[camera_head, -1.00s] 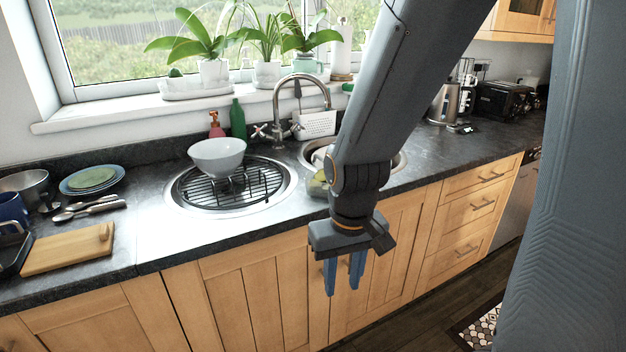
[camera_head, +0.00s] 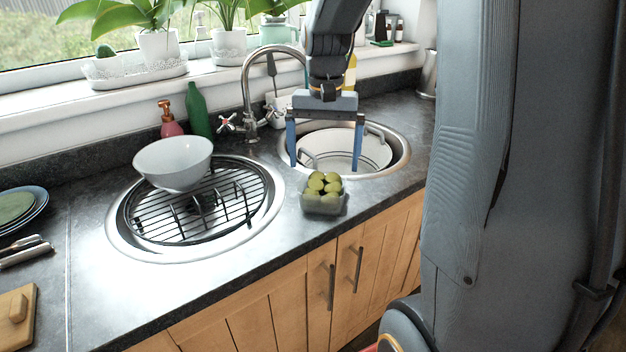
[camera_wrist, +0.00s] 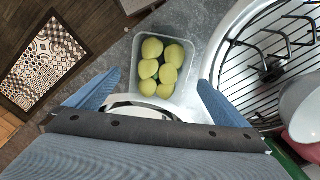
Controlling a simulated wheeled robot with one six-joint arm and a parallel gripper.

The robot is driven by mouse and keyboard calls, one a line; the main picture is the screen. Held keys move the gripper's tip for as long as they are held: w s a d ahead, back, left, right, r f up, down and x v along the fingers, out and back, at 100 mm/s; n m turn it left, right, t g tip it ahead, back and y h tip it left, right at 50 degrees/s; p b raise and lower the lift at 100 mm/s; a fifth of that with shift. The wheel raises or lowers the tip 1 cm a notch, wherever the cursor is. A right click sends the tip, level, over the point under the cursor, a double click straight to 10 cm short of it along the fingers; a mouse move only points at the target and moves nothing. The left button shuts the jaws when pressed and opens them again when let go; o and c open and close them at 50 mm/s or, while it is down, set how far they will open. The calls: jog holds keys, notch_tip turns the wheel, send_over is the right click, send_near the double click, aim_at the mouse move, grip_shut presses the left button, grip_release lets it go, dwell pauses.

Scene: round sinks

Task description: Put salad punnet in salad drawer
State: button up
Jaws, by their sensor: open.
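A clear punnet (camera_head: 322,201) holding several green-yellow round items sits on the dark worktop, in front of and between the two round sinks. It also shows in the wrist view (camera_wrist: 193,84), beyond my fingertips and roughly between them. My gripper (camera_head: 325,165) is open and empty, with its two blue fingers pointing down over the right sink, behind the punnet. In the wrist view the fingers (camera_wrist: 150,85) are spread wide and apart from the punnet. No salad drawer can be made out in these frames.
The left sink (camera_head: 120,235) has a black rack and a white bowl (camera_head: 174,162) on it. The right sink (camera_head: 399,157) holds a white round basin. A tap (camera_head: 247,85), a green bottle (camera_head: 198,112) and a red soap bottle (camera_head: 170,120) stand behind. Wooden cupboards (camera_head: 285,310) are below.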

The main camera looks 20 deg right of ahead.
aim_at(324, 186)
jog(key=shift+w+d+r, duration=0.1)
jog(key=shift+w+d, duration=0.25)
jog(key=shift+w, duration=0.2)
jog(key=shift+w+f, duration=0.1)
jog(key=shift+f, duration=0.15)
jog(key=shift+s+f+p, duration=0.15)
jog(key=shift+f+p, duration=0.35)
jog(key=shift+f, duration=1.25)
jog(key=shift+s+f+p, duration=0.1)
jog(key=shift+f+p, duration=0.35)
jog(key=shift+f, duration=1.25)
jog(key=c, duration=1)
jog(key=shift+c, duration=0.6)
jog(key=shift+r, duration=0.15)
